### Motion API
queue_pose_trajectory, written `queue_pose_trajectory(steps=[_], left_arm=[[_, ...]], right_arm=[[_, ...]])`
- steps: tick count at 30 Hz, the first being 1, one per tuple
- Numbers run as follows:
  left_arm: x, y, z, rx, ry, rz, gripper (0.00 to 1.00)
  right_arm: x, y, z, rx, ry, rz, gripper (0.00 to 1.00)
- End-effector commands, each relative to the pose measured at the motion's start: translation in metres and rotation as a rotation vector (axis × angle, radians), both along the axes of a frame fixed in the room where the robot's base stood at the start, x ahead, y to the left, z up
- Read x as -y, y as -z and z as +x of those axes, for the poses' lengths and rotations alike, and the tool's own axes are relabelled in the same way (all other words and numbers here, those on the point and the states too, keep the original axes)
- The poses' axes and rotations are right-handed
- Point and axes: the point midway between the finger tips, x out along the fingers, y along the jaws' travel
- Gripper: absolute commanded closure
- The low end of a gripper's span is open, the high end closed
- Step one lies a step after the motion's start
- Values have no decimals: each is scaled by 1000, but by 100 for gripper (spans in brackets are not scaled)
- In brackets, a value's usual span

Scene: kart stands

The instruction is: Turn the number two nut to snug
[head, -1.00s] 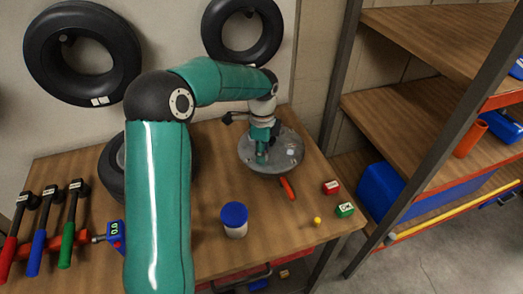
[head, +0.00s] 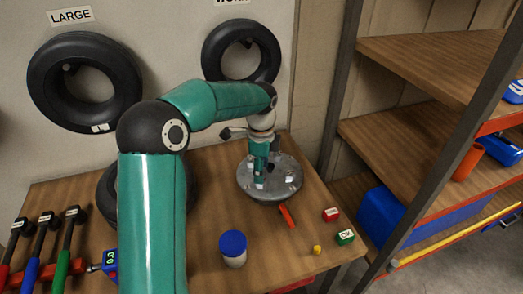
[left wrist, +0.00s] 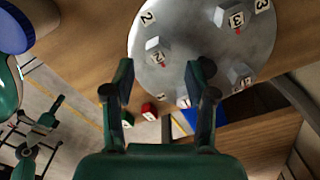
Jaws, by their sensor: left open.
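A grey round plate (head: 287,187) lies on the wooden bench. In the left wrist view the plate (left wrist: 190,50) carries pale block-like nuts with number tags. The number two nut (left wrist: 154,44) stands at the plate's left, with tags reading 2 beside it. A nut tagged 3 (left wrist: 221,16) and another nut (left wrist: 238,72) stand to the right. My left gripper (head: 260,180) points down over the plate. In the left wrist view its fingers (left wrist: 162,72) are apart with nothing between them. The number two nut appears just beyond the left fingertip. My right gripper is not in view.
A blue-lidded jar (head: 234,260), an orange-red tool (head: 287,215), a red block (head: 331,214) and a green block (head: 345,237) lie nearer me on the bench. Several coloured-handled tools (head: 40,245) lie at left. A shelf rack (head: 430,130) stands right.

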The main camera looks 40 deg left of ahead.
Motion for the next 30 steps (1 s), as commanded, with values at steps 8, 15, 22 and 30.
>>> queue_pose_trajectory(steps=[8, 15, 22, 30], left_arm=[[0, -57, 2, 6, 0, 1, 44], [0, -79, 2, 4, 1, 1, 44], [0, -81, 1, 2, 1, 0, 44], [0, -81, 1, 2, 0, 0, 44]], right_arm=[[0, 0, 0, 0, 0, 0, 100], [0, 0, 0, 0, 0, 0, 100], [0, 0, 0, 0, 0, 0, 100], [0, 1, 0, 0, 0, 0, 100]])
